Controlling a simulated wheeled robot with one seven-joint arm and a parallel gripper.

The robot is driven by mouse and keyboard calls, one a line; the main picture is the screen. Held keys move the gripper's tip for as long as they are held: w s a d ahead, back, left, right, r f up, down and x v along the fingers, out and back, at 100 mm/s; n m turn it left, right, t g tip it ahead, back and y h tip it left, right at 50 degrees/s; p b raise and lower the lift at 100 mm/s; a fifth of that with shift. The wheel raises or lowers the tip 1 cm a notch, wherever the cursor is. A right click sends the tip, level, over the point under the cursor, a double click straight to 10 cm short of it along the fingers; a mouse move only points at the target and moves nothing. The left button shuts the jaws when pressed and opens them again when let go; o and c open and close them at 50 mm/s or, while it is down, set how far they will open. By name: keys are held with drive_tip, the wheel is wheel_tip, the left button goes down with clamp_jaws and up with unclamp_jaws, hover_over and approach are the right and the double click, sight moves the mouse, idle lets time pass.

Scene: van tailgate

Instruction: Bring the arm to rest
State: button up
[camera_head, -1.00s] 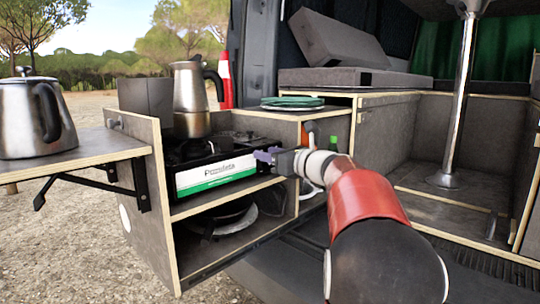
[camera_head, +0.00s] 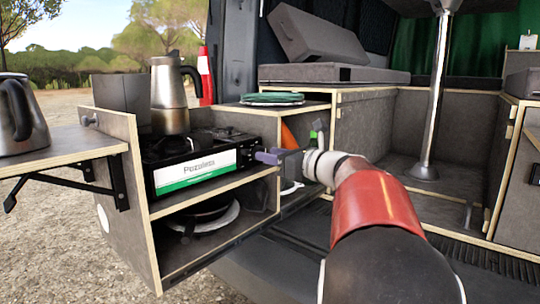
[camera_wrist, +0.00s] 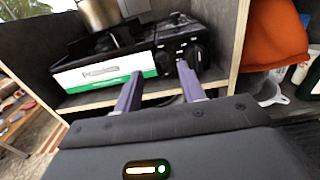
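My gripper (camera_head: 268,156) is in front of the right end of the camping stove in the head view. In the wrist view my gripper (camera_wrist: 158,82) shows its two purple fingers apart with nothing between them. The stove (camera_head: 195,168) sits on the upper shelf of the pull-out kitchen unit, its white and green label facing out. In the wrist view the stove's dark knobs (camera_wrist: 190,55) lie just beyond the fingers. Whether a finger touches the stove cannot be told. My arm reaches in from the lower right.
A moka pot (camera_head: 169,95) stands on the stove. A kettle (camera_head: 20,115) stands on the side table (camera_head: 60,158) at left. Green plates (camera_head: 272,98) lie on the unit's top. A pan (camera_head: 205,210) is on the lower shelf. A metal post (camera_head: 437,95) rises at right.

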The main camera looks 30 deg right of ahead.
drive_tip(key=s+a+f+n+g+p, duration=0.1)
drive_tip(key=s+a+f+n+g, duration=0.45)
drive_tip(key=a, duration=0.45)
drive_tip(key=s+a+f+n+g+p, duration=0.2)
drive_tip(key=s+a+f+n+g, duration=0.15)
drive_tip(key=s+a+n, duration=0.45)
drive_tip(key=s+a+f+n+g+h, duration=0.1)
drive_tip(key=s+f+n+h, duration=0.2)
drive_tip(key=s+f+n, duration=0.2)
drive_tip(key=s+a+f+n+g+h+p, duration=0.1)
drive_tip(key=s+f+n+h, duration=0.2)
drive_tip(key=s+f+n, duration=0.3)
drive_tip(key=s+n, duration=0.3)
drive_tip(key=n, duration=0.4)
drive_tip(key=shift+s+a, duration=0.15)
drive_tip(key=shift+a, duration=0.25)
